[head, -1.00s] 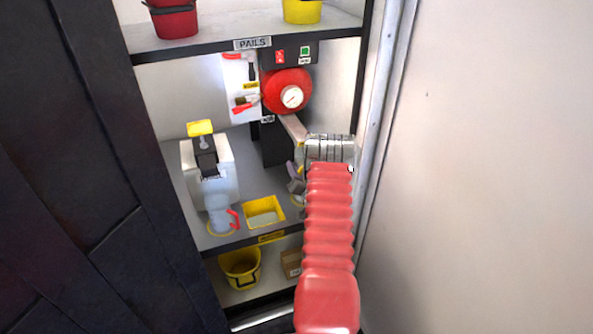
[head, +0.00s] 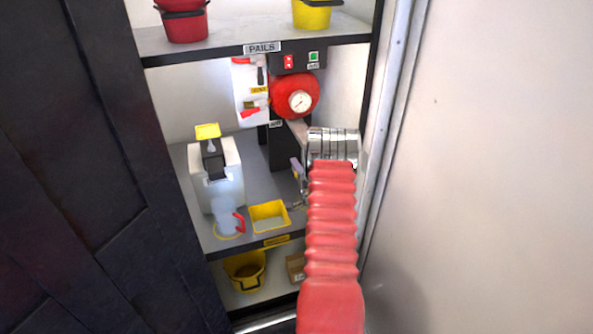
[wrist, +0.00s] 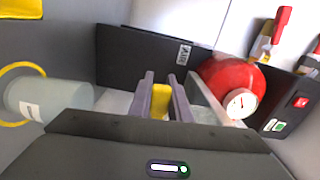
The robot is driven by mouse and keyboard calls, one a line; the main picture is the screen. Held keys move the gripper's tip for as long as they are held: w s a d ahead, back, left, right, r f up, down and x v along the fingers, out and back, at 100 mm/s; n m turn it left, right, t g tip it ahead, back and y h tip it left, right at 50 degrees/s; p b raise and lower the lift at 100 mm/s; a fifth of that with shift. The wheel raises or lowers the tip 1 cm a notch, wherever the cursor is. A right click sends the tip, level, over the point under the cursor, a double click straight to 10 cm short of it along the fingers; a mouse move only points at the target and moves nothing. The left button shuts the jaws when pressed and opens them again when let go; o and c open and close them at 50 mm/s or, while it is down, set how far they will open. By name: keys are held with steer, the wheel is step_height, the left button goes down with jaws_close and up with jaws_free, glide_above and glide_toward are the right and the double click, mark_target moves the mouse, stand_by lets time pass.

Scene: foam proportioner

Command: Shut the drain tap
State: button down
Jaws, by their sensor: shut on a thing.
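My gripper (wrist: 161,100) is shut on a yellow lever (wrist: 160,104), which shows between its two grey fingers in the wrist view. It looks like the drain tap's handle, but the tap body is hidden behind the fingers and my wrist. In the head view my gripper (head: 298,170) is at the right of the middle shelf, below the red round vessel (head: 294,96) with its white gauge. The red vessel is also to the right in the wrist view (wrist: 229,82). A yellow tray (head: 269,216) sits just left of and below my gripper.
A dark door (head: 70,170) borders the left, and a metal frame (head: 397,130) is close on the right. A yellow bucket (head: 245,271) is on the lower shelf.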

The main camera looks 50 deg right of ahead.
steer(key=shift+d+r+m, duration=0.1)
steer(key=shift+r+m, duration=0.05)
steer(key=shift+m, duration=0.35)
steer(key=c, duration=1.6)
jaws_free()
steer(key=shift+c, duration=0.2)
steer(key=v, duration=1.4)
